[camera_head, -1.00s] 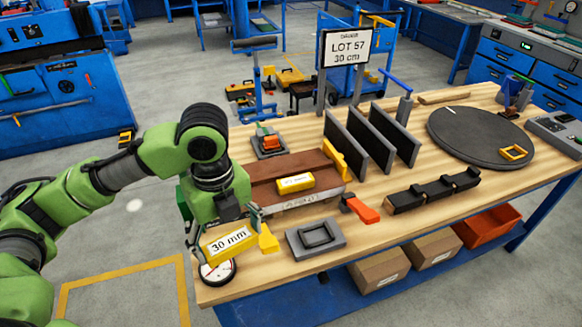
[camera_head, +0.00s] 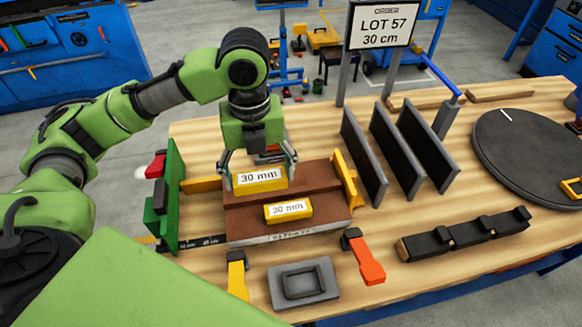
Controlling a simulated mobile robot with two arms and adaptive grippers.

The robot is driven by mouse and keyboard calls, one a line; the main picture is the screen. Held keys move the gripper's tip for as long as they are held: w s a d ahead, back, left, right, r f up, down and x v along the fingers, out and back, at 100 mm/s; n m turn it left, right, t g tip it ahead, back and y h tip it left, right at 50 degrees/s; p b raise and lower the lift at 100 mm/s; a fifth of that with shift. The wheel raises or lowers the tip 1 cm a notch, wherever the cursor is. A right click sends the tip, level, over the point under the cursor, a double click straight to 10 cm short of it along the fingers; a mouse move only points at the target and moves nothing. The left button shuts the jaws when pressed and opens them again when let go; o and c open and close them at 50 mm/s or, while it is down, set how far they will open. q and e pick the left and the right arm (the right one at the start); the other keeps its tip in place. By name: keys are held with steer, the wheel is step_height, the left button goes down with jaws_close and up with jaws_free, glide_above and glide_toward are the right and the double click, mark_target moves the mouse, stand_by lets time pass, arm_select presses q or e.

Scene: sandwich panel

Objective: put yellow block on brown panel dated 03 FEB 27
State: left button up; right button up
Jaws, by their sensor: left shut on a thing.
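My left gripper (camera_head: 258,172) comes down from above and is shut on a yellow block (camera_head: 260,180) labelled "30 mm". The block is level over the back left part of the brown panel (camera_head: 330,203); I cannot tell whether it touches the panel. A second yellow block (camera_head: 288,209), also labelled "30 mm", lies on the panel in front of it. The panel's light front edge (camera_head: 290,236) bears writing too small to read, so no date shows. My right gripper is out of view.
A green upright fixture (camera_head: 171,200) stands left of the panel, a yellow stop (camera_head: 344,178) at its right. Yellow (camera_head: 237,275) and red (camera_head: 368,262) clamps and a grey tray (camera_head: 303,284) lie in front.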

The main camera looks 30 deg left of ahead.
arm_select(q)
steer(key=w+f+p, duration=0.1)
steer(key=w+f, duration=0.1)
steer(key=w, duration=0.1)
steer(key=w+a+f+p, duration=0.1)
steer(key=w+f, duration=0.1)
steer(key=w, duration=0.1)
steer(key=w+f, duration=0.2)
steer(key=w, duration=0.1)
steer(key=shift+w+a+f+p, duration=0.25)
steer(key=shift+w+a+p, duration=0.05)
steer(key=shift+p, duration=0.1)
steer(key=shift+w+a+f, duration=0.15)
steer(key=shift+w+f, duration=0.6)
steer(key=shift+f, duration=0.3)
steer(key=shift+w+f+p, duration=0.25)
steer(key=shift+f+p, duration=0.05)
steer(key=shift+p, duration=0.05)
step_height(320, 180, down, 2)
steer(key=shift+f+p, duration=0.15)
steer(key=shift+p, duration=0.6)
steer(key=shift+f, duration=0.35)
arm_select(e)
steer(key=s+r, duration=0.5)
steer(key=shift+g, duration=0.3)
arm_select(q)
steer(key=shift+f, duration=0.1)
